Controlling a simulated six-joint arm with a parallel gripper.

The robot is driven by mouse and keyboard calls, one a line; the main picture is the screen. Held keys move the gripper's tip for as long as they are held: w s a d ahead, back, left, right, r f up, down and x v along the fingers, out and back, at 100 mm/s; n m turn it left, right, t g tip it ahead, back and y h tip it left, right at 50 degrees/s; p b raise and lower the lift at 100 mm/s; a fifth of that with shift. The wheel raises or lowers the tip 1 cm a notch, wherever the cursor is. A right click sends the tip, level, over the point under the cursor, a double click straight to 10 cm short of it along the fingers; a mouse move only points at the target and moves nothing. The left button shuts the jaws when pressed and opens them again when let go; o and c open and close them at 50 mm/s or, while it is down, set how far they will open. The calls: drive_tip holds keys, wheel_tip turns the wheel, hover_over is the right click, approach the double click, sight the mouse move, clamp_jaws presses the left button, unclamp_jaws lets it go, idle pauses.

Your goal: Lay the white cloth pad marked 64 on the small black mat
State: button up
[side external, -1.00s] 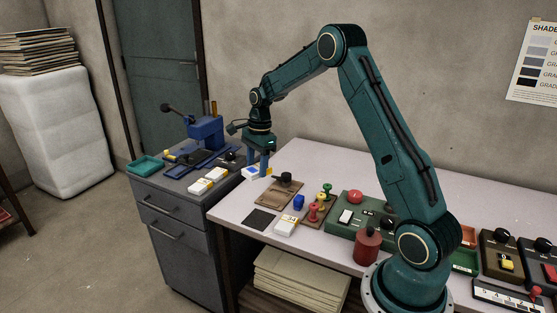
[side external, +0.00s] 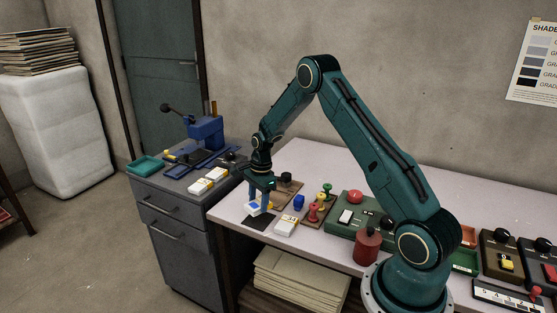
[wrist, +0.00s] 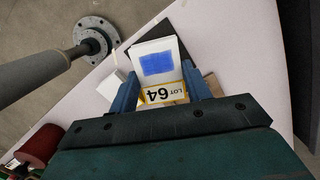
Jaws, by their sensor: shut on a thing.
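The white cloth pad marked 64 (wrist: 158,66) is between the fingers of my gripper (wrist: 161,84), which is shut on it. The pad carries a blue square and a yellow-edged LOT 64 label. In the side view the pad (side external: 254,207) hangs from my gripper (side external: 260,199) just above the far part of the small black mat (side external: 259,224). In the wrist view the mat (wrist: 163,28) shows dark behind the pad, partly hidden by it. The exact gap between pad and mat is unclear.
A white labelled block (side external: 285,227) lies right beside the mat. A brown board (side external: 287,190) with a black knob is behind, and a blue piece (side external: 299,202) and red stamps (side external: 313,212) stand to the right. The table's front edge is close to the mat.

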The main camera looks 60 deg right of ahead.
sight(259, 203)
drive_tip(key=shift+f, duration=2.1)
drive_tip(key=shift+f, duration=0.15)
drive_tip(key=o, duration=1)
drive_tip(key=shift+c, duration=0.2)
drive_tip(key=r, duration=0.4)
drive_tip(key=d+r, duration=0.1)
drive_tip(key=r, duration=0.7)
drive_tip(key=shift+s+d, duration=0.15)
drive_tip(key=shift+s, duration=0.15)
drive_tip(key=shift+r, duration=0.15)
